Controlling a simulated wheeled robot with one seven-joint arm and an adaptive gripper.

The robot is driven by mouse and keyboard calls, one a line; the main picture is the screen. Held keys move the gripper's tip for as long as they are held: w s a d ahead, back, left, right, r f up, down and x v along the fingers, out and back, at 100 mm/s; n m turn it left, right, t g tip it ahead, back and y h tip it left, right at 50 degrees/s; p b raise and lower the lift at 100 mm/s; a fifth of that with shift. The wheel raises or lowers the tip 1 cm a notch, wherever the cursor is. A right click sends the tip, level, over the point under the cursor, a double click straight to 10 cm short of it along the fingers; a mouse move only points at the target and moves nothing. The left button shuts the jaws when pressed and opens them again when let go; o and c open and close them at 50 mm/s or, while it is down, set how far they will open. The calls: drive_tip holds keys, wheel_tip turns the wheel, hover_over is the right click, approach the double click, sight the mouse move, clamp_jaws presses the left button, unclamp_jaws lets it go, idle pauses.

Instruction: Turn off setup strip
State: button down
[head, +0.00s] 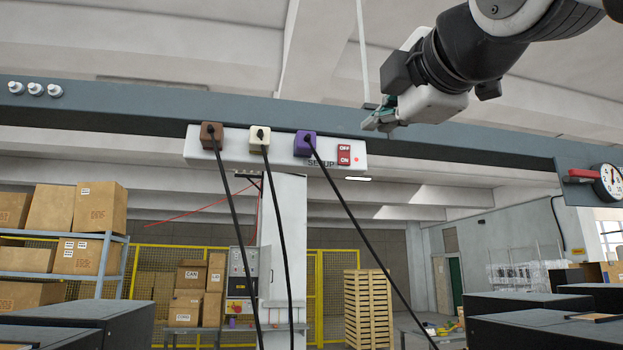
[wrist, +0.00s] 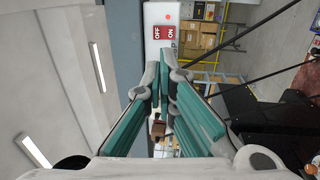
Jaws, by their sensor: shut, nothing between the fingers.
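The white setup strip (head: 236,157), marked SETUP, is fixed along a grey beam. Its red OFF/ON rocker switch (head: 344,155) is at the right end, with a lit red light (head: 357,159) beside it. Brown, cream and purple plugs sit in the strip, each with a black cord. In the wrist view the switch (wrist: 164,32) shows sideways, ahead of the fingertips. My gripper (head: 377,122) is shut and empty, above and to the right of the switch, apart from it in the picture. Which half of the rocker is pressed in I cannot tell.
The grey beam (head: 470,147) runs across the view. A round gauge (head: 609,182) with a red handle (head: 582,173) is at its right end, and white knobs (head: 35,89) are at its left. The black cords hang below the strip. Dark machines (head: 545,325) stand lower right.

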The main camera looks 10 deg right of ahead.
sight(344, 151)
drive_tip(key=shift+w, duration=0.15)
drive_tip(key=w+p, duration=0.1)
drive_tip(key=w, duration=0.3)
drive_tip(key=w+r, duration=0.1)
drive_tip(key=w, duration=0.4)
drive_tip(key=w+p, duration=0.1)
drive_tip(key=w, duration=0.3)
drive_tip(key=shift+w+r+p, duration=0.3)
drive_tip(key=shift+w+p, duration=0.05)
drive_tip(key=shift+r+p, duration=0.1)
drive_tip(key=shift+p, duration=0.35)
